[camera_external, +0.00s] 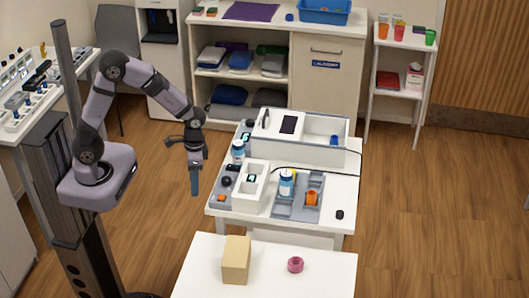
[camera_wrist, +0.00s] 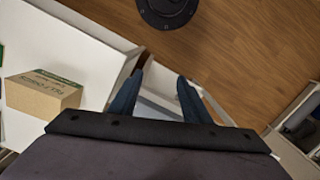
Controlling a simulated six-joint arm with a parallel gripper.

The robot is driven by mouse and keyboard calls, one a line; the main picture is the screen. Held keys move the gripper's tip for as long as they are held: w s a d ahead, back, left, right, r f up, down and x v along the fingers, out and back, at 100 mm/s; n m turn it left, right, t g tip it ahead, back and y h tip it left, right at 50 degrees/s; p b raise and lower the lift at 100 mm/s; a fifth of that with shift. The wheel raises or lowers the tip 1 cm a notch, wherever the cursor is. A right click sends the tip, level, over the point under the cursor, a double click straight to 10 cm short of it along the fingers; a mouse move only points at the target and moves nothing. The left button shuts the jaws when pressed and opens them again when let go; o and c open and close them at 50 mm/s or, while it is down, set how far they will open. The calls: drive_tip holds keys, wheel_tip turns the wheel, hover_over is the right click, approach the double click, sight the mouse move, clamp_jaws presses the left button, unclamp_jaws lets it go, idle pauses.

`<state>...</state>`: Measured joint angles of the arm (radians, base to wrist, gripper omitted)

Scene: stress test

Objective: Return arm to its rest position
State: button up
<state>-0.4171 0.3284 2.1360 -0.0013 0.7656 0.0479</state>
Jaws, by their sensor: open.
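My gripper (camera_external: 195,182) hangs at the end of my arm with its fingers pointing down, left of the middle table. In the wrist view its two dark blue fingers (camera_wrist: 160,100) are spread apart with nothing between them. It is above the floor, near the tables' left edges, and touches nothing that I can see. My arm is raised and bent, reaching right from its column.
Wood floor (camera_external: 165,215) lies open below my gripper.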

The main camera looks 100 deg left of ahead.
drive_tip(key=s+d+m, duration=0.2)
drive_tip(key=s+d, duration=0.7)
drive_tip(key=shift+w+d+r+m+t, duration=0.2)
drive_tip(key=shift+d+r+m, duration=0.15)
drive_tip(key=shift+d+r, duration=0.35)
drive_tip(key=shift+w+d+r+m+t, duration=0.15)
drive_tip(key=shift+w+d+r+m, duration=0.2)
drive_tip(key=shift+d+r, duration=0.3)
drive_tip(key=shift+w+d+r+m+t, duration=0.15)
drive_tip(key=shift+d+r+m, duration=0.35)
drive_tip(key=shift+d, duration=0.3)
